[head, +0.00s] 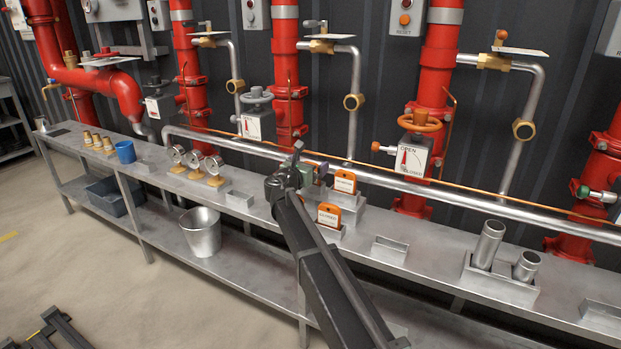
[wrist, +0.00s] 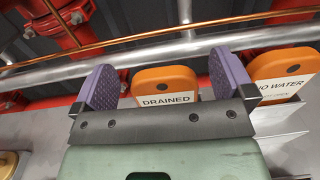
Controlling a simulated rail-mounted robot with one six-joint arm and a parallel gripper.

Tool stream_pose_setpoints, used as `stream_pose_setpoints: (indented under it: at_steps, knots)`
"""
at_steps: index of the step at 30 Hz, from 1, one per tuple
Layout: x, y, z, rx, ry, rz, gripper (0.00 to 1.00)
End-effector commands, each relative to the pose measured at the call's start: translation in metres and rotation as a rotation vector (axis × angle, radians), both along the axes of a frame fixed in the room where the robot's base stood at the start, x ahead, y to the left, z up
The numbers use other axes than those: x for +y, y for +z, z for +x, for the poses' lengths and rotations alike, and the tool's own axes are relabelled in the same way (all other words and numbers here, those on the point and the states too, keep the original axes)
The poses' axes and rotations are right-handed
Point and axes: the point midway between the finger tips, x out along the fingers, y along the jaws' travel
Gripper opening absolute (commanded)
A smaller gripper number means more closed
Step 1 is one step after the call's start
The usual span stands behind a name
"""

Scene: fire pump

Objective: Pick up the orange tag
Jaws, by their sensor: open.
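Two orange tags with white labels stand in metal holders on the bench, a rear tag (head: 346,181) and a front tag (head: 329,215). In the wrist view one orange tag (wrist: 180,76) reads "DRAINED" and shows between my fingers, its lower part hidden behind my gripper. Another orange tag (wrist: 281,72), reading "NO WATER", is to the right, outside the fingers. I cannot tell for sure which is which in the head view. My gripper (head: 311,165) is open and empty, with purple pads apart (wrist: 166,80), above the bench beside the tags. I see no contact.
A long silver pipe (head: 440,192) and a thin copper line run behind the bench (head: 360,232). A valve with an orange wheel (head: 420,121) stands behind, to the right. Gauges (head: 194,159) stand left, metal cylinders (head: 488,245) right. An empty metal holder (head: 390,251) is right of the tags.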

Motion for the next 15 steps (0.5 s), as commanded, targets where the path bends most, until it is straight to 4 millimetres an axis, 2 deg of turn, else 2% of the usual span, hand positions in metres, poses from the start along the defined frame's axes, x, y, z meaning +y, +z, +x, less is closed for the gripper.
stream_pose_setpoints:
  at_steps: [2, 12, 15]
  knots:
    - [-0.0001, 0.0, -0.0004, 0.0, 0.0, 0.0, 1.0]
    - [0.0001, 0.0, -0.0006, 0.0, 0.0, 0.0, 0.49]
    - [0.0, 0.0, -0.0007, 0.0, 0.0, 0.0, 0.49]
